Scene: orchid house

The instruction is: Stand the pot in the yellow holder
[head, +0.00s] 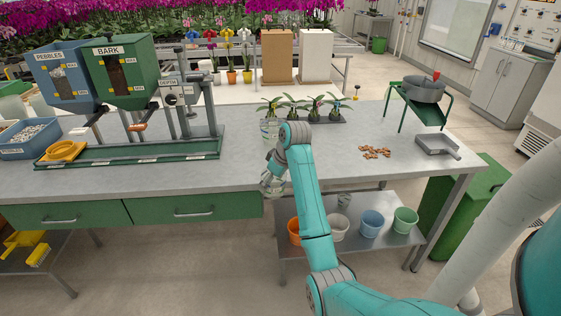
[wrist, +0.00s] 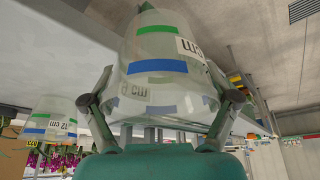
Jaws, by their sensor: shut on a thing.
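The yellow holder (head: 64,150) is a yellow ring on the green tray of the depth rig, at the left of the bench. My gripper (head: 272,184) is just in front of the bench's front edge, to the right of the drawers and well right of the holder. In the wrist view, which looks upside down, its two fingers (wrist: 162,98) are shut on a clear pot (wrist: 155,45) with green and blue bands and a cm label. The held pot is hard to make out in the head view. A similar clear pot (head: 269,129) stands on the bench, also in the wrist view (wrist: 52,118).
Blue pebble and green bark hoppers (head: 122,75) stand over the green tray (head: 190,149). Potted orchids (head: 312,108) stand behind the clear pot. Coloured pots (head: 371,224) stand on the shelf below. The bench top between tray and clear pot is bare.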

